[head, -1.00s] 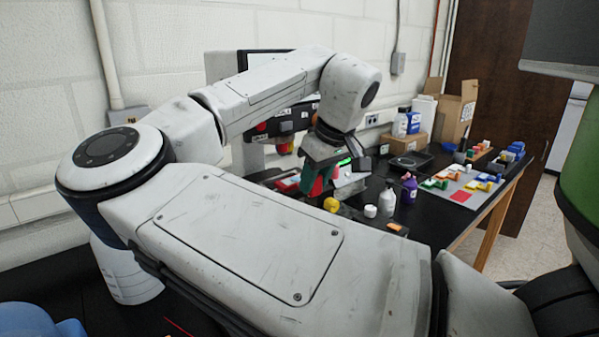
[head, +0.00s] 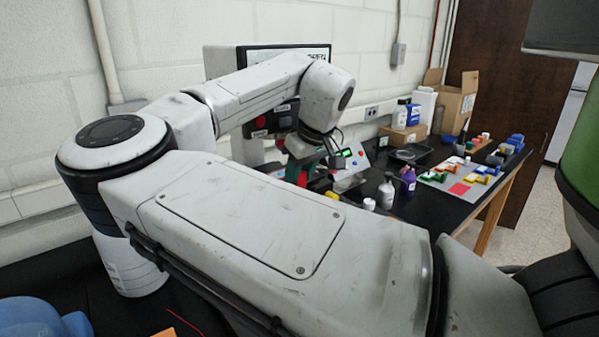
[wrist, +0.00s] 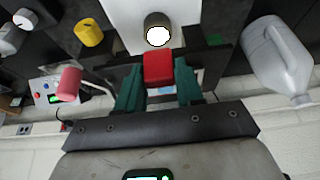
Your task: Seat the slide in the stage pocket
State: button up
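My gripper (wrist: 158,90) has two green fingers with a red block (wrist: 158,68) between them, and both fingers appear to touch its sides. I take the block to be the slide or its grip; no separate glass shows. Just beyond it is a dark round part with a bright white face (wrist: 158,36), in front of a pale plate (wrist: 190,14). The stage pocket cannot be made out. In the head view my gripper (head: 305,170) is low beside the machine, partly hidden by my forearm, and its contact with anything below cannot be seen.
A panel with a green display (head: 347,153) stands close right of my gripper. A yellow object (wrist: 88,32), a pink-red cylinder (wrist: 69,83) and a grey jug (wrist: 278,62) surround it in the wrist view. Bottles (head: 407,180) and a coloured-block board (head: 462,178) are further right.

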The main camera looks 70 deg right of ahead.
jog(key=o, duration=0.4)
jog(key=shift+c, duration=0.2)
jog(key=b+v, duration=0.1)
jog(key=v, duration=1.1)
jog(key=shift+r, duration=0.2)
jog(key=shift+s+a+f, duration=0.1)
jog(key=shift+f, duration=0.05)
